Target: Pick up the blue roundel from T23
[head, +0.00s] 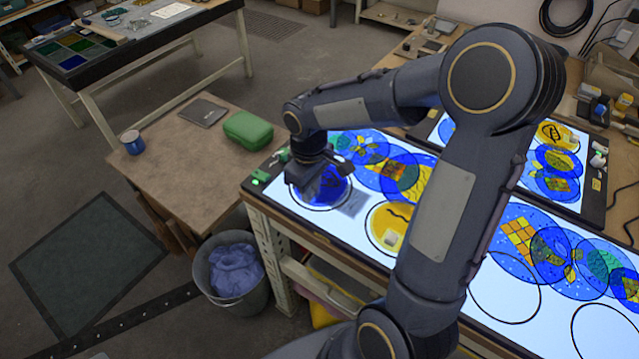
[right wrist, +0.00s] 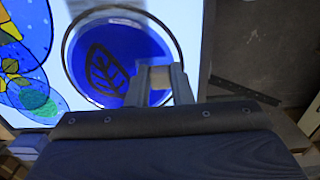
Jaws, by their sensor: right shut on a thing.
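The blue roundel (head: 334,186) with a dark leaf drawing lies within a black ring at the left end of the lit table. It fills much of the right wrist view's upper middle (right wrist: 98,68), a little off-centre in its ring. My right gripper (head: 318,190) is over the roundel and hides part of it in the head view. In the right wrist view its fingers (right wrist: 160,84) are closed on a small tan piece at the roundel's edge. I cannot tell whether the roundel is raised off the glass. No T23 label is legible. My left gripper is out of view.
A yellow roundel (head: 388,228) sits in the ring beside it. Overlapping patterned discs (head: 380,172) run along the lit table's back. A green case (head: 248,130) and a blue mug (head: 132,141) stand on the brown table. A grey bucket (head: 228,287) stands below.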

